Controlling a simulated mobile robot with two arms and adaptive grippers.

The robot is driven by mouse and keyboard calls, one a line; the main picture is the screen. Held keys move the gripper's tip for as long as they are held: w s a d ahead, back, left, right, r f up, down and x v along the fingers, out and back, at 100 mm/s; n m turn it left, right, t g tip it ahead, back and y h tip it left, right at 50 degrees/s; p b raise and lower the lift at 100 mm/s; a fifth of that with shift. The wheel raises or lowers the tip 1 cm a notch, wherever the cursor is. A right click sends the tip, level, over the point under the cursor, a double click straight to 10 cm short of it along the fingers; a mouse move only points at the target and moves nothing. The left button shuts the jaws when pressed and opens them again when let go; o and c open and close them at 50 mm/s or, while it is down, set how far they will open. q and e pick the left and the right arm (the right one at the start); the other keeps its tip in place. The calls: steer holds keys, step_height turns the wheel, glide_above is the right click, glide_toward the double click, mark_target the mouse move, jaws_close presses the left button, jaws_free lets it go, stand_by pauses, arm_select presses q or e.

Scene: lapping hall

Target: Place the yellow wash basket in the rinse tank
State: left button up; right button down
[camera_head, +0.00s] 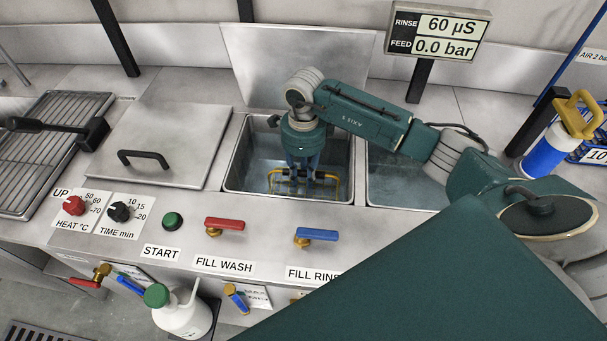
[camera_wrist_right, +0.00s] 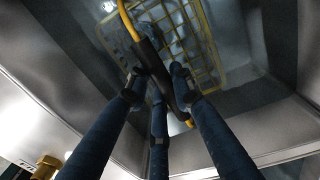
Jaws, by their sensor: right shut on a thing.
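The yellow wash basket (camera_head: 338,188) is a wire basket with a yellow bail and a black grip. My right gripper (camera_head: 303,174) reaches down into the middle open tank (camera_head: 232,168) and is shut on the grip. In the right wrist view the gripper's fingers (camera_wrist_right: 160,84) close around the black grip, with the basket's yellow mesh (camera_wrist_right: 207,48) beyond them, inside the tank walls. Whether the basket rests on the tank floor cannot be told. A second open tank (camera_head: 385,182) lies to the right, partly behind my right arm. No visible label names either tank. My left gripper is not in view.
A raised lid (camera_head: 300,50) stands behind the middle tank. A closed lid (camera_head: 165,140) lies to its left, with a draining rack (camera_head: 40,150) farther left. Red (camera_head: 225,224) and blue (camera_head: 316,234) fill levers sit in front. A blue-and-white bottle (camera_head: 545,152) stands at right.

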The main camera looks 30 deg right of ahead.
steer(key=c, duration=1.9)
jaws_free()
steer(key=shift+f, duration=0.15)
steer(key=shift+c, duration=0.2)
steer(key=o, duration=0.4)
steer(key=r+p, duration=0.3)
steer(key=r, duration=0.3)
steer(key=r+p, duration=0.4)
steer(key=r, duration=0.2)
steer(key=shift+w+d+r, duration=0.2)
